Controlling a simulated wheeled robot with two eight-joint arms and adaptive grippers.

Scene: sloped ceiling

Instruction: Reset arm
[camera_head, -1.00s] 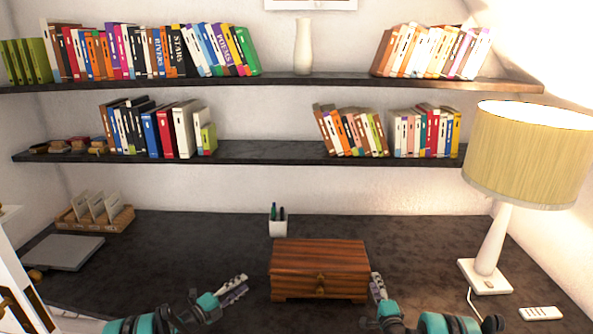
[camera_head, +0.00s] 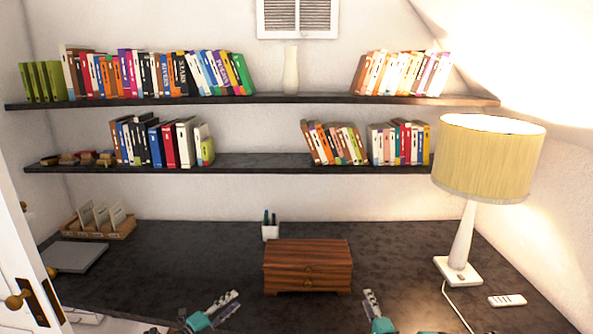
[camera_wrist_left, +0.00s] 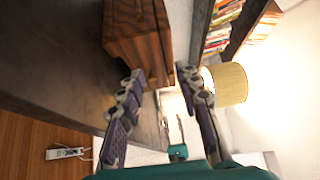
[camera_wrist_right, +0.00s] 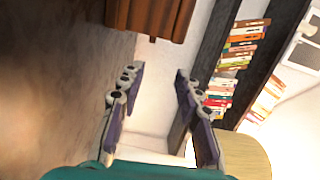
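My left gripper (camera_head: 222,303) is near the front edge of the dark desk (camera_head: 160,262), to the left of the wooden box. Its fingers stand apart with nothing between them in the left wrist view (camera_wrist_left: 158,85). My right gripper (camera_head: 370,303) is to the right of and in front of the box. Its fingers are also apart and empty in the right wrist view (camera_wrist_right: 160,82). Both grippers are apart from the box.
A closed wooden box (camera_head: 308,266) sits mid-desk, with a pen cup (camera_head: 270,232) behind it. A laptop (camera_head: 75,257) and letter holder (camera_head: 100,222) are at left. Bookshelves (camera_head: 240,162) hang above.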

